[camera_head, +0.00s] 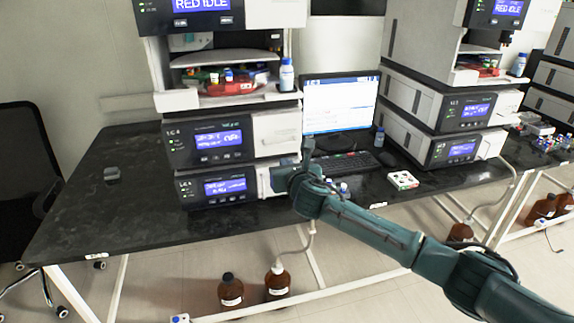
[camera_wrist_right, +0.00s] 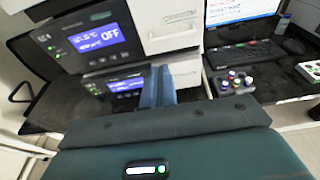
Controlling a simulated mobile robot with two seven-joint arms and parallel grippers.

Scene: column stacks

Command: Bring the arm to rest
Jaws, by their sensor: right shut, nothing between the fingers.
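My right arm reaches in from the lower right in the head view. Its gripper (camera_head: 307,150) points up in front of the left column stack (camera_head: 222,145). In the right wrist view the two blue fingers (camera_wrist_right: 157,86) stand together with nothing between them. Behind them are the stack's lower units, one with a display reading OFF (camera_wrist_right: 88,42). I cannot tell whether the fingers touch the stack. My left gripper is not in either view.
A monitor (camera_head: 340,103) and keyboard (camera_head: 343,165) stand right of the stack. A second stack (camera_head: 440,120) stands further right. Brown bottles (camera_head: 231,290) are on the floor. The bench's left part (camera_head: 95,210) is mostly clear.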

